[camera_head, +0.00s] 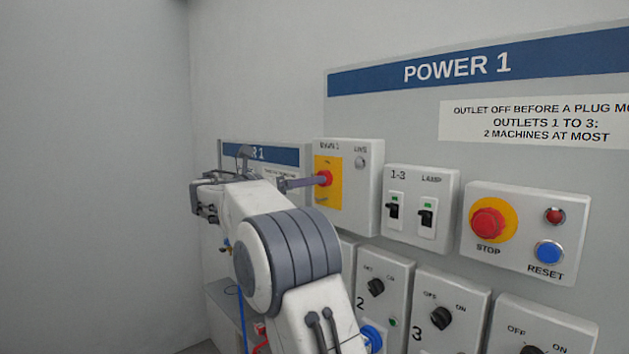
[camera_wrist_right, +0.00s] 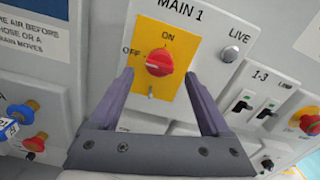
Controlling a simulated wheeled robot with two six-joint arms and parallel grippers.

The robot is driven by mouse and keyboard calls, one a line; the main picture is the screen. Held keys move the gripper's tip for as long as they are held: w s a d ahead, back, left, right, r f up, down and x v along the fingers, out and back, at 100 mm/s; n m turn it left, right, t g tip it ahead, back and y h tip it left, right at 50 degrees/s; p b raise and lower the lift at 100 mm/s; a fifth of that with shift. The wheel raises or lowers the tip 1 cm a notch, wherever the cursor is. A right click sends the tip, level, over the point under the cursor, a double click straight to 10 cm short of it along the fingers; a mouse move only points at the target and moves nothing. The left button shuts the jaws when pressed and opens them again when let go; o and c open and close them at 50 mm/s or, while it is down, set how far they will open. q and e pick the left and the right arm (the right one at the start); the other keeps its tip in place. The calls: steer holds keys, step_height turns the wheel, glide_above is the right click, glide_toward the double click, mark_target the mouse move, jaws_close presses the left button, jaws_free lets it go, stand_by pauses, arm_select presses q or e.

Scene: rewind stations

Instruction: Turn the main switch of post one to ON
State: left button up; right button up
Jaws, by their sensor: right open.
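The main switch is a red rotary knob (camera_head: 324,178) on a yellow plate (camera_head: 333,195) of a pale box marked MAIN 1. In the right wrist view the red knob (camera_wrist_right: 159,62) has ON above it and OFF to its left. Its handle looks tilted toward the OFF side, but its exact setting is hard to read. My right gripper (camera_wrist_right: 160,76) is open, its two fingers spread to either side of the knob in that view. In the head view my right gripper (camera_head: 306,182) points at the knob, fingertips close to it; contact is unclear. My left gripper is out of view.
The LIVE lamp (camera_wrist_right: 231,53) beside the knob looks grey. A box with two black toggles (camera_head: 411,212) and a red STOP button (camera_head: 488,223) sit to the right. Outlet knobs (camera_head: 441,318) lie below. A neighbouring blue-headed panel (camera_head: 285,155) is behind my arm.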

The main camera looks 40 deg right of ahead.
steer(key=shift+w+d, duration=0.15)
steer(key=shift+d, duration=1.55)
jaws_close()
